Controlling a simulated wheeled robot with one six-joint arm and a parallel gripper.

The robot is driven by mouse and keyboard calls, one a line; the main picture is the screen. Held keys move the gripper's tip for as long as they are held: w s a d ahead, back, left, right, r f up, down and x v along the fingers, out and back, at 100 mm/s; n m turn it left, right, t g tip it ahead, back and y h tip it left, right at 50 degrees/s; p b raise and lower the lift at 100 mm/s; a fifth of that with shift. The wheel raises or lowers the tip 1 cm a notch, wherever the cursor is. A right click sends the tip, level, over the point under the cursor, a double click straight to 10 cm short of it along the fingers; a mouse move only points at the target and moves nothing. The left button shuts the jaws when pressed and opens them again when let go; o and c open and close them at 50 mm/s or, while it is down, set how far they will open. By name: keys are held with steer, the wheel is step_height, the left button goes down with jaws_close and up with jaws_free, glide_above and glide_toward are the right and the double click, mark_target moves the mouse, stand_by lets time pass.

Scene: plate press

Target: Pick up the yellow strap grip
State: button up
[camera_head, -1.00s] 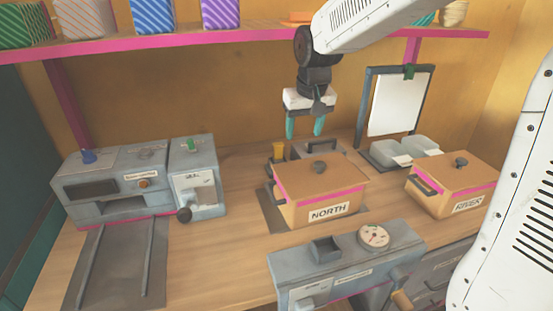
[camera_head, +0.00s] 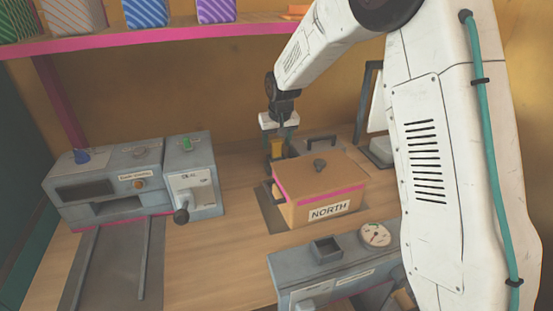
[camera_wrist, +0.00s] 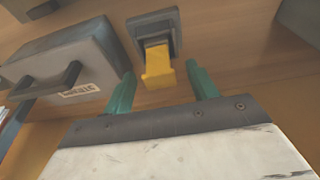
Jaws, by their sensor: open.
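The yellow strap grip (camera_wrist: 157,68) is a small yellow block that sticks out of a dark grey holder (camera_wrist: 153,22) in the wrist view. A gap shows between the grip and each finger. In the head view my gripper (camera_head: 280,143) is low over the grip.
The orange NORTH box (camera_head: 322,185) stands just in front of my gripper. A grey case with a dark handle (camera_wrist: 65,70) lies beside the grip. Grey machines (camera_head: 125,185) stand at the left, under a pink-edged shelf (camera_head: 200,48). The wooden counter (camera_head: 225,240) between is clear.

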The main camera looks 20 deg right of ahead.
steer(key=x, duration=0.2)
steer(key=shift+f, duration=0.3)
steer(key=c, duration=1.1)
steer(key=shift+r, duration=0.1)
steer(key=shift+r, duration=0.75)
steer(key=shift+s+f+t, duration=0.1)
steer(key=shift+s+t, duration=0.35)
steer(key=shift+t, duration=0.55)
steer(key=shift+s+t, duration=0.2)
steer(key=shift+t, duration=0.1)
steer(key=shift+d+f, duration=0.1)
